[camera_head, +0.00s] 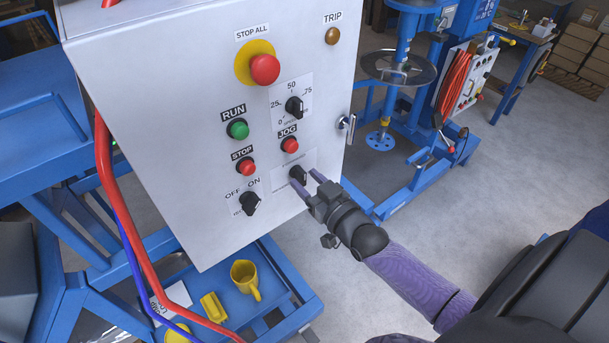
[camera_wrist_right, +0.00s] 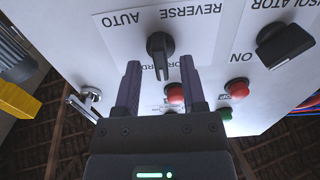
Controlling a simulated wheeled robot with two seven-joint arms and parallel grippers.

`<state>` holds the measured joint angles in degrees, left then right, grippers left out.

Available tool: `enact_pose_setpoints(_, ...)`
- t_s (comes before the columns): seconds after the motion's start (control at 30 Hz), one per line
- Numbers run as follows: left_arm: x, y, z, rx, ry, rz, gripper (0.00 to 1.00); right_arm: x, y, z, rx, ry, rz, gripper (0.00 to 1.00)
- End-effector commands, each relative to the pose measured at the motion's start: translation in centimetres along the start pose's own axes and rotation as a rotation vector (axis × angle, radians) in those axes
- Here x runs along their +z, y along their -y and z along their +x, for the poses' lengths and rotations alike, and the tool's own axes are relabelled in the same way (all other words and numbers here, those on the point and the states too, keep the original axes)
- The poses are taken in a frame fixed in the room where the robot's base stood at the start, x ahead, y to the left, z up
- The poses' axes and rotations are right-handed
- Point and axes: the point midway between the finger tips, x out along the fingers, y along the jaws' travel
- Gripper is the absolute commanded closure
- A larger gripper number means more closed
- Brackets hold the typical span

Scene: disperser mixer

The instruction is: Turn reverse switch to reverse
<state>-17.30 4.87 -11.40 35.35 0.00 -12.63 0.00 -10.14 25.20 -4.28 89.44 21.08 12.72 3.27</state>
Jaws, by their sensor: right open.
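The reverse switch (camera_head: 298,175) is a black rotary knob on a white label, low on the right side of the white control panel (camera_head: 190,100). In the right wrist view the knob (camera_wrist_right: 161,52) appears with the words AUTO and REVERSE upside down; another word is partly hidden behind the fingers. Its grip bar runs roughly up and down there; I cannot tell its selected position. My right gripper (camera_head: 305,181) is open at the panel, one finger on either side of the knob. The fingers (camera_wrist_right: 160,72) show gaps beside it. My left gripper is out of view.
A red jog button (camera_head: 290,145) is just above the switch. A red stop button (camera_head: 247,167) and the off/on isolator knob (camera_head: 250,203) are to its left. A metal latch (camera_head: 347,123) projects from the panel's right edge. A yellow jug (camera_head: 245,279) stands below.

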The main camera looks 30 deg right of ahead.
Motion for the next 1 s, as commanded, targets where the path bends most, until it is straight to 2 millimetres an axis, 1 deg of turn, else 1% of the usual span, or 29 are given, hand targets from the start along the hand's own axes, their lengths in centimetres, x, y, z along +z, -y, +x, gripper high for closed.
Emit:
enact_pose_setpoints(0.03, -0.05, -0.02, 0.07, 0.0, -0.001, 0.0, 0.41, 0.02, 0.02, 0.54, 0.0, 0.0, 0.0, 0.47)
enact_pose_setpoints(0.13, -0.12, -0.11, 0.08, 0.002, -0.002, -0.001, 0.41, 0.01, 0.03, 1.1, 0.0, 0.001, 0.0, 0.47)
enact_pose_setpoints(0.37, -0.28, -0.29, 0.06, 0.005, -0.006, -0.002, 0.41, 0.01, 0.02, 1.21, 0.0, 0.001, 0.0, 0.47)
enact_pose_setpoints(0.47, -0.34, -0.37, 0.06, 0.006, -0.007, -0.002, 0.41, 0.01, 0.03, 1.2, 0.0, 0.001, 0.001, 0.66)
enact_pose_setpoints(0.5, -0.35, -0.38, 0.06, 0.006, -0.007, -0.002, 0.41, 0.01, 0.03, 1.19, 0.0, 0.001, 0.001, 0.75)
enact_pose_setpoints(0.57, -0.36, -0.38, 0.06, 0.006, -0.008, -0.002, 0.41, 0.01, 0.03, 1.19, 0.0, 0.001, 0.001, 0.87)
enact_pose_setpoints(0.6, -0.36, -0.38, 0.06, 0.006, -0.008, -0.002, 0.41, 0.01, 0.03, 1.18, 0.0, 0.001, 0.001, 0.96)
enact_pose_setpoints(0.63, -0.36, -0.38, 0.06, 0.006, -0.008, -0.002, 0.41, 0.02, 0.03, 1.18, 0.0, 0.001, 0.001, 1.0)
enact_pose_setpoints(1.0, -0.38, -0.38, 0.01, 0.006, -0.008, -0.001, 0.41, 0.01, 0.03, 1.17, 0.0, 0.002, -0.011, 1.0)
